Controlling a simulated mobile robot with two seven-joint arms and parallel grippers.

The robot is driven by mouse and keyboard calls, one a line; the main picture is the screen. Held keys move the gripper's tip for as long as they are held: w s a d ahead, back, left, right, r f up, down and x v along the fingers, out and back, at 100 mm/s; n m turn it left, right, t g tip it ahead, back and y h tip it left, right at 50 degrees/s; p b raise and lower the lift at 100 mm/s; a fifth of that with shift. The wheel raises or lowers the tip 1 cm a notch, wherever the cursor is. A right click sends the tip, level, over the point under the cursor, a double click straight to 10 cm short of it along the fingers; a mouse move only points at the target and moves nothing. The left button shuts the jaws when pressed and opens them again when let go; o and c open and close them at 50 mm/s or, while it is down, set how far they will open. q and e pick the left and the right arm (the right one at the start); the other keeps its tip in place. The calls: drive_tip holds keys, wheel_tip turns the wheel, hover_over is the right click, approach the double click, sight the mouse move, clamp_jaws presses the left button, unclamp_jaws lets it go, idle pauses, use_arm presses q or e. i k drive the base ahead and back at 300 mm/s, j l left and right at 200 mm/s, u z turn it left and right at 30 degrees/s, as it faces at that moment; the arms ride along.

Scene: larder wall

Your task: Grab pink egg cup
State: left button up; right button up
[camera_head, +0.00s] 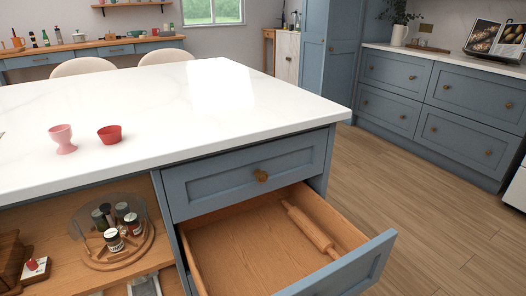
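The pink egg cup (62,139) stands upright on the white island countertop (190,110), toward the left of the head view. A small red bowl (109,134) sits just to its right, with a gap between them. Nothing touches the egg cup. Neither of my grippers shows in the head view.
Below the counter, a drawer (355,268) stands open with a rolling pin (312,230) inside. An open shelf holds a round wooden turntable (128,254) with several jars. Two cream chairs (84,66) stand behind the island. The counter right of the red bowl is clear.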

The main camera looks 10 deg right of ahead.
sight(61, 134)
drive_tip(key=k+l, duration=0.2)
drive_tip(key=k, duration=0.2)
drive_tip(key=k+l, duration=0.25)
drive_tip(key=k, duration=0.15)
